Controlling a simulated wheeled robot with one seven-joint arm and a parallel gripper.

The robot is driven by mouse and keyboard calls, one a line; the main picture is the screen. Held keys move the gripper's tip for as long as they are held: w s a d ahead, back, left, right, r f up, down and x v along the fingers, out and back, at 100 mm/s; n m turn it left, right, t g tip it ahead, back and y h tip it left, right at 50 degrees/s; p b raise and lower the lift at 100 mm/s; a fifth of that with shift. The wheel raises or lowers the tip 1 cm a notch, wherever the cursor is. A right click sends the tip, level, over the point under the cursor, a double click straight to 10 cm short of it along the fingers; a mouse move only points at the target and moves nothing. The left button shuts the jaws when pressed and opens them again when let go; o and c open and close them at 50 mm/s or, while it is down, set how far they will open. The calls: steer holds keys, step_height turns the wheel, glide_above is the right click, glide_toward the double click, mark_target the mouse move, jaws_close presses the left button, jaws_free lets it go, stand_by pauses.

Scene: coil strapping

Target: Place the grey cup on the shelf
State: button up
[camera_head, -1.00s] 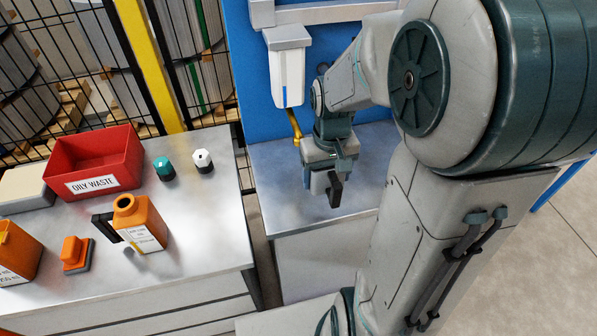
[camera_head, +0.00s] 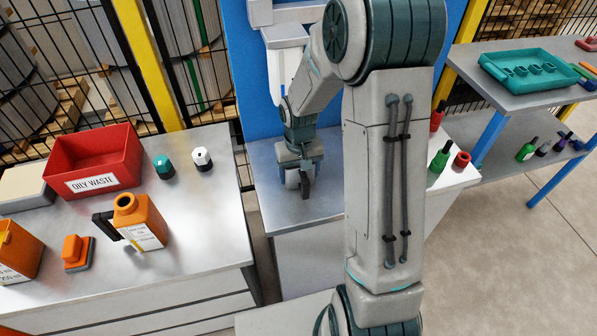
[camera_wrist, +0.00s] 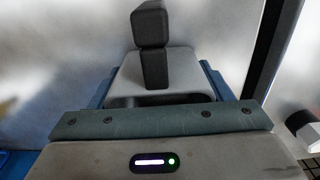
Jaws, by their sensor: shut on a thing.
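A two-level shelf unit with blue legs stands at the right, with an upper board (camera_head: 518,101) and a lower shelf (camera_head: 500,172).
The left bench (camera_head: 200,225) holds a red bin (camera_head: 95,165), orange containers (camera_head: 140,222) and two small capped items. A teal tray (camera_head: 530,78) lies on the upper board. Green and red items (camera_head: 440,157) stand right of my arm.

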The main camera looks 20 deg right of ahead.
steer(key=shift+f, duration=0.25)
steer(key=shift+f, duration=0.2)
steer(key=o, duration=1)
steer(key=shift+r, duration=0.1)
step_height(320, 180, up, 12)
steer(key=s+r+t, duration=0.1)
steer(key=s+r, duration=0.1)
steer(key=s, duration=0.4)
steer(key=s+r+t, duration=0.1)
steer(key=s+r, duration=0.1)
steer(key=s, duration=0.4)
steer(key=s+r+t, duration=0.1)
steer(key=s+r, duration=0.2)
steer(key=s, duration=0.2)
steer(key=shift+s+a, duration=0.15)
steer(key=shift+s, duration=0.25)
